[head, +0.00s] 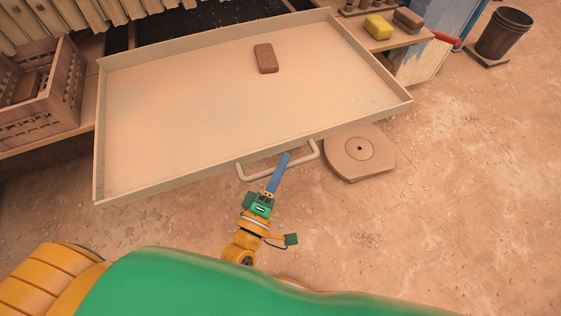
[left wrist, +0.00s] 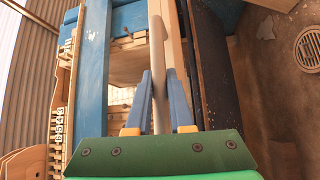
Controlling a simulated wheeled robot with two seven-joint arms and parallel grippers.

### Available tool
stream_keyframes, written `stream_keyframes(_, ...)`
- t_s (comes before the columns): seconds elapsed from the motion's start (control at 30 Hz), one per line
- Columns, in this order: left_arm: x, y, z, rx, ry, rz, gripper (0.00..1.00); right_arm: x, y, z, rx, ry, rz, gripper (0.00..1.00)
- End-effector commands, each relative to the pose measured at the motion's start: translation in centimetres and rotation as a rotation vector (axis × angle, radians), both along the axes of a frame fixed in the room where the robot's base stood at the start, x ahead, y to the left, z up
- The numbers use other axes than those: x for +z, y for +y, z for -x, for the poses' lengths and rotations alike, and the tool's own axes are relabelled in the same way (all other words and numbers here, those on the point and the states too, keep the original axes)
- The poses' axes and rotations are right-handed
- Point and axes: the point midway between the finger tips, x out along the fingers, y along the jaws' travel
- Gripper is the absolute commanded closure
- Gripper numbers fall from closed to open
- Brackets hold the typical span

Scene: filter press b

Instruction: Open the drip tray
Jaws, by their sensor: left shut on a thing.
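The drip tray (head: 200,120) is a wide, shallow, beige tray with a low rim, standing out toward me from under the press. A pale bar handle (head: 247,178) is fixed to its front wall. My left gripper (head: 285,157) reaches the handle with its blue fingers near the middle of the bar. In the left wrist view the handle bar (left wrist: 156,40) runs upright between the two fingers of the left gripper (left wrist: 159,76), which is shut on it. The fingers hide part of the bar. My right gripper is in neither view.
A brown brick (head: 266,58) lies in the tray. A crate (head: 62,90) stands at the left. A yellow block (head: 378,27) sits on a bench at the right. A round floor cover (head: 360,152) and a bucket (head: 503,34) are to the right. The right-hand floor is mostly clear.

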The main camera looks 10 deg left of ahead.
Motion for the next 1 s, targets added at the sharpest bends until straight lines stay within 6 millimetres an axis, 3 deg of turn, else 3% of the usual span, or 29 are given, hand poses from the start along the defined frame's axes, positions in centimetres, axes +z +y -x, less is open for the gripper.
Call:
stream_keyframes(0.1, -0.2, 0.0, 0.0, -0.001, 0.005, -0.001, 1.0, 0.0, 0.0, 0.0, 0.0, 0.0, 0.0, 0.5)
stream_keyframes(0.13, -0.2, 0.0, 0.0, -0.001, 0.005, -0.001, 0.78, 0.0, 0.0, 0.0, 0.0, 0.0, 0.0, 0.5)
stream_keyframes(0.23, -0.2, 0.0, 0.0, -0.001, 0.004, -0.001, 0.51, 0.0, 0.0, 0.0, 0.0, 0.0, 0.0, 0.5)
stream_keyframes(0.57, -0.2, 0.1, 0.4, -0.001, 0.003, -0.001, 0.5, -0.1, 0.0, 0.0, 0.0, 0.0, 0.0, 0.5)
stream_keyframes(0.8, -1.1, 1.0, 5.2, -0.002, 0.006, -0.002, 0.5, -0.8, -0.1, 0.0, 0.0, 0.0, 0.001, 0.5)
stream_keyframes(1.0, -1.1, 1.4, 6.9, -0.001, 0.003, -0.001, 0.5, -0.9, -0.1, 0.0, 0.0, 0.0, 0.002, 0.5)
